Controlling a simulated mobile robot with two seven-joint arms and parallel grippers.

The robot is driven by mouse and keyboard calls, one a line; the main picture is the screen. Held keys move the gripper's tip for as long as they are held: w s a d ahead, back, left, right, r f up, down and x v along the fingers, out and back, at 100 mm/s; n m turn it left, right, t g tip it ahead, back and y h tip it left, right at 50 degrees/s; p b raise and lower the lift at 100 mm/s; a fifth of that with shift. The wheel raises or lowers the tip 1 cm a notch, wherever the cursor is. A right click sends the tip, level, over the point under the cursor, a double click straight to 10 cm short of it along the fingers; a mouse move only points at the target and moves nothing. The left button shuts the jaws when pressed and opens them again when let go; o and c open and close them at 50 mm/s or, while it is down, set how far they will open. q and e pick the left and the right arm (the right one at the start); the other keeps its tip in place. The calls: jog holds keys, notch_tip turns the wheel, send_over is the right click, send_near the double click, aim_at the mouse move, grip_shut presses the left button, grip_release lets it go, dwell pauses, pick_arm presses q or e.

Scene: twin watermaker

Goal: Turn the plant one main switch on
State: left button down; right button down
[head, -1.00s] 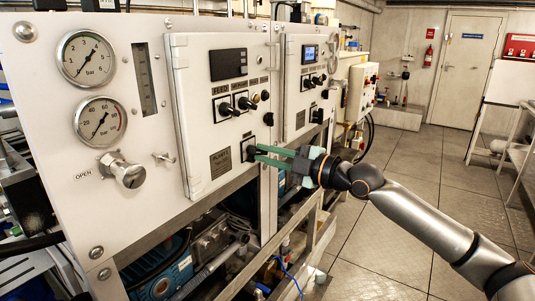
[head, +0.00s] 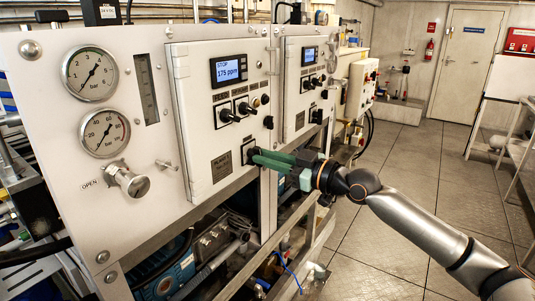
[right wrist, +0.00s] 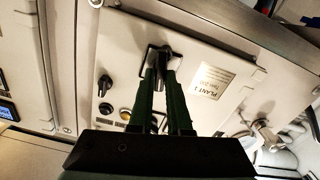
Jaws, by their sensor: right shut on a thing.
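The plant one main switch (head: 247,153) is a black rotary handle low on the left white panel (head: 200,170), beside a grey label plate (head: 221,167). My right gripper (head: 256,156) is shut on its handle, with its green fingers reaching in from the right. In the right wrist view the two fingers lie on either side of the black handle (right wrist: 160,60), next to the plate reading PLANT 1 (right wrist: 213,79). The panel's display (head: 229,70) is lit blue and reads STOP, 175 ppm. My left gripper is not in view.
Above the switch are smaller black knobs (head: 227,115) and an amber lamp (head: 264,99). Two gauges (head: 90,75) and a chrome valve knob (head: 130,183) are at left. A second panel (head: 300,95) with a lit display stands just right. The floor at right is clear.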

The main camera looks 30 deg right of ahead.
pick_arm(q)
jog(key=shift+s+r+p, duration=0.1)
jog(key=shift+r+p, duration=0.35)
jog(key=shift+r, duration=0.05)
pick_arm(e)
jog(key=shift+m, duration=1.5)
jog(key=c, duration=0.9)
grip_release()
jog(key=shift+o, duration=0.2)
pick_arm(q)
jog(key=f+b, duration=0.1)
jog(key=b, duration=0.1)
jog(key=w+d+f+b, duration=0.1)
jog(key=b, duration=0.1)
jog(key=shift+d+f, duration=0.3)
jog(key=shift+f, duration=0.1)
pick_arm(e)
jog(key=v, duration=1.2)
jog(key=shift+s, duration=0.25)
jog(key=shift+d, duration=0.15)
